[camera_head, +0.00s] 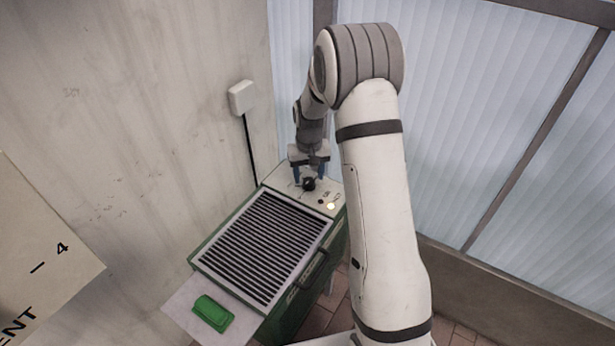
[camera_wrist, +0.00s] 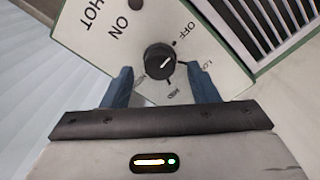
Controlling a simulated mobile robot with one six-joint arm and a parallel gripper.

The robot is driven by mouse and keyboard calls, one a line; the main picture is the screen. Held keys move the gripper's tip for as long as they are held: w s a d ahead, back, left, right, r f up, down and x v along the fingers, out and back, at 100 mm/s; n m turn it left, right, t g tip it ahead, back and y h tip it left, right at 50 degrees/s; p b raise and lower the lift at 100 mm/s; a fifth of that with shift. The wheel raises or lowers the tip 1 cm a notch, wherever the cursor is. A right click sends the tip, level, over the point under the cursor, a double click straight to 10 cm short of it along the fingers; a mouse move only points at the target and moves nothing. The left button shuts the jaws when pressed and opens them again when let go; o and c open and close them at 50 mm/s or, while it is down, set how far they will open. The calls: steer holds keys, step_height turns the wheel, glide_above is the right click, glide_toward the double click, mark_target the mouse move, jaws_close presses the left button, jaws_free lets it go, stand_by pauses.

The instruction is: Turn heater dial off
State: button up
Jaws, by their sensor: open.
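The heater is a green box (camera_head: 327,249) with a dark slatted grille (camera_head: 262,245) and a pale control panel (camera_head: 283,180) at its far end. The black round dial (camera_wrist: 160,60) sits on the panel, with OFF, LO and MID printed around it in the wrist view. A short white mark on the dial slants from lower left to upper right; which end is the pointer I cannot tell. The dial also shows in the head view (camera_head: 309,184). My gripper (camera_wrist: 160,72) is open, its blue fingers on either side of the dial's near part. Whether they touch it is unclear.
A white wall box (camera_head: 241,97) with a black cable (camera_head: 249,150) hangs behind the heater. A green block (camera_head: 213,313) lies on the shelf at its near end. A dark handle (camera_head: 314,268) sticks out of its right side. Walls stand close at left and behind.

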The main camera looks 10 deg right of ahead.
mark_target(309, 180)
step_height(309, 180, up, 6)
steer(key=shift+r, duration=0.2)
stand_by(0.4)
steer(key=s+r+t+p, duration=0.1)
steer(key=s+r+p, duration=0.1)
steer(key=s+r, duration=1.05)
steer(key=s+r+p, duration=0.1)
steer(key=s+r, duration=0.1)
steer(key=s, duration=0.7)
steer(key=s+r+t+p, duration=0.1)
steer(key=s+r, duration=0.2)
steer(key=s, duration=0.5)
steer(key=shift+s+a+r+t, duration=0.15)
steer(key=shift+s+a+t, duration=0.15)
steer(key=shift+s, duration=0.05)
